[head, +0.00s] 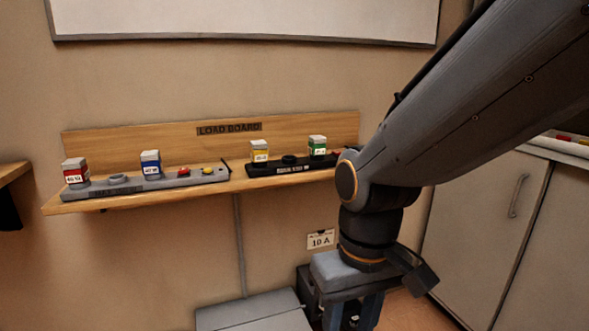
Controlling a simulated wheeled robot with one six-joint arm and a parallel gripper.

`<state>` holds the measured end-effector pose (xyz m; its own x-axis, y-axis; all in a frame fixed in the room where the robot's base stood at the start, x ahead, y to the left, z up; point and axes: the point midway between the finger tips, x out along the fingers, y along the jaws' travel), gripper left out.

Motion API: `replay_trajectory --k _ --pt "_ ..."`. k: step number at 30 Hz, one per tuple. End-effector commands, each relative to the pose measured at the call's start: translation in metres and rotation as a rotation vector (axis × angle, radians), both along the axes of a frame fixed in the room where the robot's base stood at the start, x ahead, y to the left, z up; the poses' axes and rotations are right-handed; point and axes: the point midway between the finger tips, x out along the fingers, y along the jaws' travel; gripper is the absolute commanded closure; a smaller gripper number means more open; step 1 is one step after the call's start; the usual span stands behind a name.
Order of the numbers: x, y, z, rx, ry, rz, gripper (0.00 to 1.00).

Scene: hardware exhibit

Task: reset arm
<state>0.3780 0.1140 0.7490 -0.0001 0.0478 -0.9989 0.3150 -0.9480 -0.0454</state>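My arm comes in from the upper right and bends down at its elbow. My gripper (352,314) hangs below it, pointing down at the bottom of the picture. Its two blue-grey fingers stand apart with a gap between them, and I see nothing held. The fingertips are at or near the picture's lower edge, so their ends are hard to make out. The gripper is in front of a dark unit on the floor and lower than the load board shelf (130,200).
The shelf holds a grey base (140,186) with a red-labelled block (75,171), a blue-labelled block (150,163) and red and yellow buttons. A black base (278,170) bears yellow-labelled (259,151) and green-labelled (317,146) blocks. A grey box (255,312) stands below; a cabinet (485,215) is at right.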

Motion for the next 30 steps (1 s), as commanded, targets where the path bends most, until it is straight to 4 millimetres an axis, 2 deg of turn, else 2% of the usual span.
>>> replay_trajectory --k 1,8,21,25,30 --pt "-0.001 -0.003 0.009 -0.002 0.001 -0.013 0.62" --pt "0.001 -0.022 0.037 -0.011 0.001 -0.076 0.62" --pt "-0.003 -0.081 0.107 -0.034 0.007 -0.247 0.62" --pt "-0.006 -0.096 0.122 -0.038 0.008 -0.289 0.62" --pt "-0.008 -0.108 0.132 -0.042 0.008 -0.321 0.62"
